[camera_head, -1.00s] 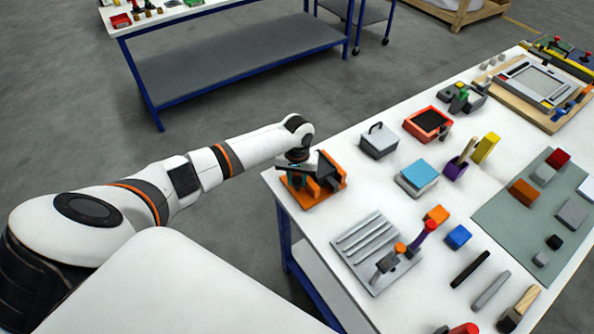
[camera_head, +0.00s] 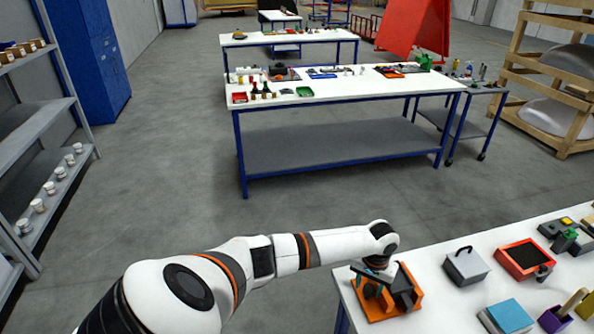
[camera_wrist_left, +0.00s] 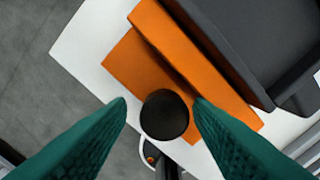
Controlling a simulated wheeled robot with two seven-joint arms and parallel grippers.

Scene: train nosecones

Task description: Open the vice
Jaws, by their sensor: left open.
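The vice, with an orange base (camera_head: 378,312) and dark grey jaw blocks, sits on the near left corner of the white table. It also shows in the left wrist view as an orange body (camera_wrist_left: 190,50) with a dark grey block. My left gripper (camera_head: 372,285) is at the vice's left side. In the left wrist view its green fingers (camera_wrist_left: 161,108) are apart, with a round black knob (camera_wrist_left: 164,115) between their tips. I cannot tell whether the fingers touch the knob. The gap between the vice jaws is partly hidden. My right gripper is not in view.
On the white table (camera_head: 440,262), a grey box with a handle (camera_head: 466,266), a red tray (camera_head: 524,258) and a blue block (camera_head: 510,315) stand right of the vice. A second workbench (camera_head: 340,88) stands beyond open floor. Shelves (camera_head: 40,130) stand at left.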

